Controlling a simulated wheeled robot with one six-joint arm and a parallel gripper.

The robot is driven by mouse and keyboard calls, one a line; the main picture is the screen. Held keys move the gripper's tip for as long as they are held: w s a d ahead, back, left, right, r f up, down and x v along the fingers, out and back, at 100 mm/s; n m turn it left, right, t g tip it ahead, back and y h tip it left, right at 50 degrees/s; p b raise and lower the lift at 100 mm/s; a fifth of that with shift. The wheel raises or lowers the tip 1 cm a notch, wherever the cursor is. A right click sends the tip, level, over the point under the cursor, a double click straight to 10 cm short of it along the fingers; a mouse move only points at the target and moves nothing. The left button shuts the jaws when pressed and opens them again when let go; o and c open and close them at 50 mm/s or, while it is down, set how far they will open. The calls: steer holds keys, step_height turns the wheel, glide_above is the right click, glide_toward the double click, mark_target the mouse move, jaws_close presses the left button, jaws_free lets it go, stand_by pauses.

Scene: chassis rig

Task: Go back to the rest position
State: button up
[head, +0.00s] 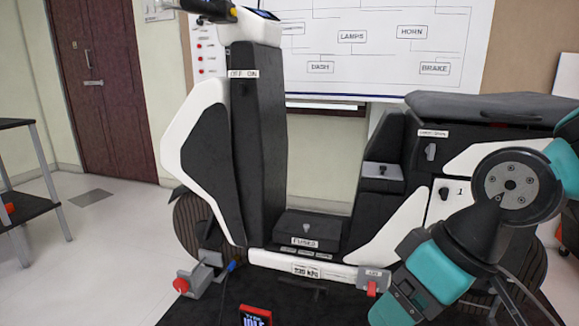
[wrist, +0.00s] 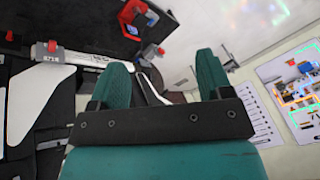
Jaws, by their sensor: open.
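My gripper shows in the wrist view (wrist: 162,85) with its two teal fingers spread apart and nothing between them. In the head view my black and teal arm is at the right, in front of the scooter's rear; the fingertips cannot be made out there. The white and black scooter (head: 195,150) stands upright in the middle of the head view. Its fuse box (head: 308,228) sits on the floorboard, and a switch panel marked 1 (head: 442,197) is at the rear side, partly behind my arm.
A red-framed display (head: 256,316) stands at the front of the dark mat. A red-knobbed clamp (head: 190,283) is by the front wheel. A black shelf (head: 25,205) is at the left. A wiring board (head: 385,45) hangs behind.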

steer(key=s+d+r+g+p, duration=0.1)
steer(key=s+d+r+p, duration=0.2)
steer(key=s, duration=0.4)
step_height(320, 180, up, 23)
steer(key=a+p, duration=0.1)
steer(key=p, duration=2.1)
steer(key=shift+w+a+r+h, duration=0.2)
steer(key=shift+w+a+h, duration=0.1)
steer(key=shift+h, duration=0.1)
